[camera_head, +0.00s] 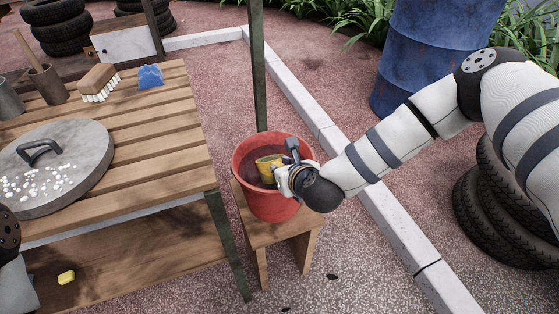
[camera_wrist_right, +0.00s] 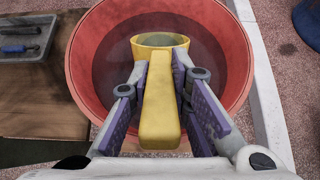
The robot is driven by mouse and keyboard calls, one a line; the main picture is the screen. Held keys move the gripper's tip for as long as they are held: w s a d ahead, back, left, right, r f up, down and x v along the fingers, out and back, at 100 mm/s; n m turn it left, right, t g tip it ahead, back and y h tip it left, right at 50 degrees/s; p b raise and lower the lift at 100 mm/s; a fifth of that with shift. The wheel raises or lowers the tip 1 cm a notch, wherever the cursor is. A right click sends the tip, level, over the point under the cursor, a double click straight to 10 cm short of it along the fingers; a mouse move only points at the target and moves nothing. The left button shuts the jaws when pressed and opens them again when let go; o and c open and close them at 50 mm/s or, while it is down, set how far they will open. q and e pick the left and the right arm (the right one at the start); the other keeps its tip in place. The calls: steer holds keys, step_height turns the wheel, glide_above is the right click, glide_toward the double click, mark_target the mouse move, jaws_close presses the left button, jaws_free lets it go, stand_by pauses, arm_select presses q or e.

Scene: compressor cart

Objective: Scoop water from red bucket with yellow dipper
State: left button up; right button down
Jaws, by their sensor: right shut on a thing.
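The red bucket (camera_head: 271,206) stands on a small wooden stool beside the slatted table in the head view. It fills much of the right wrist view (camera_wrist_right: 88,58), with dark water inside (camera_wrist_right: 112,50). The yellow dipper (camera_head: 268,166) has its cup (camera_wrist_right: 160,40) inside the bucket's mouth. Its thick handle (camera_wrist_right: 159,110) runs back toward my wrist. My right gripper (camera_head: 290,170) is shut on the handle, one finger pad on each side. I cannot tell how far the cup is in the water. My left gripper is out of view; only part of my left arm shows.
The wooden stool (camera_head: 257,237) holds the bucket. The slatted table (camera_head: 150,125) bears a round lid (camera_head: 85,172), a brush (camera_head: 99,80) and a blue piece (camera_head: 150,76). A green post (camera_head: 258,70) rises behind the bucket. A blue barrel (camera_head: 425,55) and tires (camera_head: 490,215) stand right.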

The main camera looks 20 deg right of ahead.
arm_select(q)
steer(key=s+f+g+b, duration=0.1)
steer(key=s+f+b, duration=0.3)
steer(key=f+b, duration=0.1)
arm_select(e)
steer(key=s+t, duration=0.2)
steer(key=t, duration=0.1)
steer(key=s+t+p, duration=0.1)
steer(key=s+t, duration=0.1)
steer(key=shift+s+f+t, duration=0.1)
steer(key=shift+f+t, duration=0.05)
steer(key=shift+t, duration=0.85)
step_height(320, 180, up, 6)
steer(key=shift+r+p, duration=0.15)
steer(key=shift+p, duration=0.95)
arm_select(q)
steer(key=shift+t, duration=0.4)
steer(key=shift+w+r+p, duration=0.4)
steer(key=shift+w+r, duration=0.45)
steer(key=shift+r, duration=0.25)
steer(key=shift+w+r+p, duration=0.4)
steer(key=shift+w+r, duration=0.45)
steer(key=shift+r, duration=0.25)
arm_select(e)
steer(key=shift+r, duration=1.9)
